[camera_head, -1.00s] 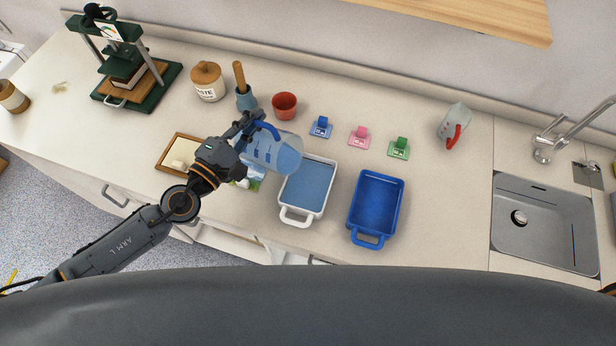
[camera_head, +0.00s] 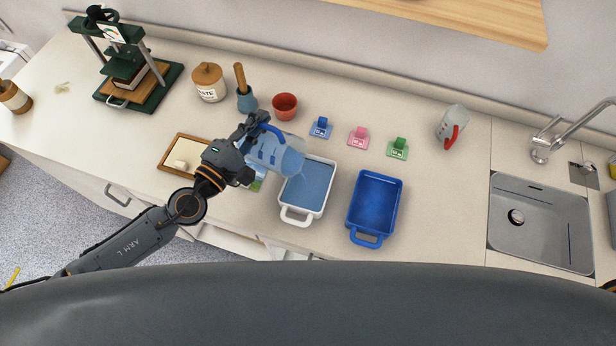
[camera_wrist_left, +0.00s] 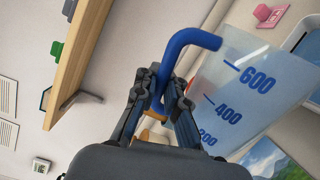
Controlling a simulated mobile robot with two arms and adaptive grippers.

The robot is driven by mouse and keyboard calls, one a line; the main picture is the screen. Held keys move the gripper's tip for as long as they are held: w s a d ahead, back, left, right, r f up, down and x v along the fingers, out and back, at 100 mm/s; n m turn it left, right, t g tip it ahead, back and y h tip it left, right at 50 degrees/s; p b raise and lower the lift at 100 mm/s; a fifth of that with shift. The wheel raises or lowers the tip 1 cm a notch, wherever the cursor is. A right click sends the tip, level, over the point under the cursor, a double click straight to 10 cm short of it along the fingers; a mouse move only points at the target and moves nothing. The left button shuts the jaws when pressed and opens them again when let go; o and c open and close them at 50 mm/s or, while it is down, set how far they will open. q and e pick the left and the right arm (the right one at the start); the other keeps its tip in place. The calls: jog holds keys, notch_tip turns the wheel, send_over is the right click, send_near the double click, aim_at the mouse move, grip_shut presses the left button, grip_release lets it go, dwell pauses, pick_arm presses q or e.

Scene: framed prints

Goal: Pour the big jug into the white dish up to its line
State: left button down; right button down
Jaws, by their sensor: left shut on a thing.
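The big jug (camera_head: 278,153) is clear with a blue handle and blue marks. My left gripper (camera_head: 254,130) is shut on its handle. In the left wrist view the gripper (camera_wrist_left: 160,100) closes round the blue handle, and the jug (camera_wrist_left: 255,85) shows marks 200, 400 and 600. My right gripper is not in view.
A blue dish (camera_head: 372,204) stands right of the white one. Blue, pink and green tags (camera_head: 358,136) stand behind them. A small jug with a red handle (camera_head: 452,127) is near the sink (camera_head: 540,223). A red cup (camera_head: 285,106), a paste jar (camera_head: 208,82) and a framed tray (camera_head: 184,155) are close by.

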pick_arm(q)
jog(key=shift+s+d+r+m+p, duration=0.3)
jog(key=shift+d+p, duration=0.15)
jog(key=shift+p, duration=0.2)
dwell(0.4)
jog(key=w+a+f+n+b, duration=0.1)
jog(key=f+b, duration=0.1)
jog(key=b, duration=0.1)
jog(key=w+a+f+n+b, duration=0.1)
jog(key=a+f+n+b, duration=0.1)
jog(key=b, duration=0.2)
jog(key=shift+w+a, duration=0.15)
jog(key=shift+a, duration=0.15)
jog(key=shift+w+a+r, duration=0.1)
jog(key=shift+r, duration=0.3)
jog(key=shift+w+a+r+n, duration=0.1)
jog(key=shift+a+r+n, duration=0.2)
jog(key=shift+n, duration=0.3)
jog(key=shift+w+a+r+n, duration=0.1)
jog(key=shift+w+a+n, duration=0.1)
jog(key=shift+n, duration=0.2)
jog(key=shift+w+a+f+n+b, duration=0.6)
jog(key=shift+a+f+n+b, duration=0.5)
jog(key=shift+n+b, duration=0.6)
jog(key=shift+w+a+f+n+b, duration=0.55)
jog(key=shift+a+f+n+b, duration=0.2)
jog(key=shift+f+n+b, duration=0.9)
jog(key=shift+w+a+f+n+b, duration=0.6)
jog(key=shift+a+f+n+b, duration=0.3)
jog(key=shift+n+b, duration=0.8)
